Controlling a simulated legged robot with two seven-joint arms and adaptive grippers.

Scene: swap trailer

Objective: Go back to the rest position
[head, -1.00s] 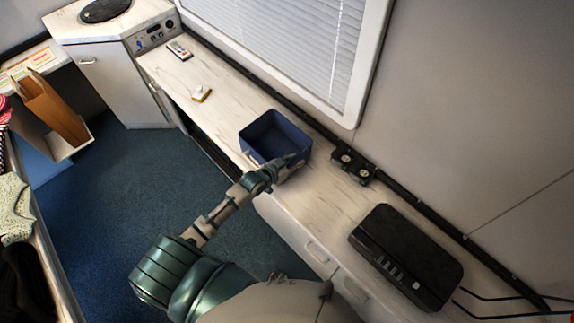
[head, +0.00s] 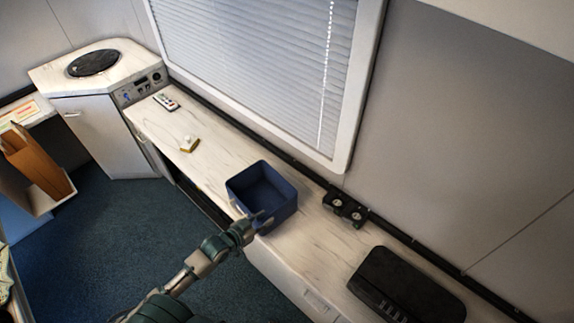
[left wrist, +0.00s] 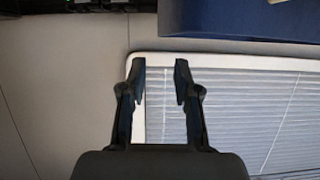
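My left arm reaches up from the bottom of the head view. My left gripper (head: 262,219) is at the front corner of a dark blue open box (head: 277,212) on the counter. In the left wrist view the left gripper (left wrist: 160,72) has its two fingers apart with nothing between them. The blue box also shows at the upper right edge of that view (left wrist: 240,18), apart from the fingers. The inside of the box looks empty from the head view. My right gripper is in neither view.
The narrow white counter (head: 222,163) runs under a window with blinds (head: 270,60). On it are a black device (head: 408,285), a small black socket unit (head: 345,207), a yellow-and-white item (head: 189,144) and a remote (head: 166,102). A brown holder (head: 38,162) stands at left. Blue floor is clear.

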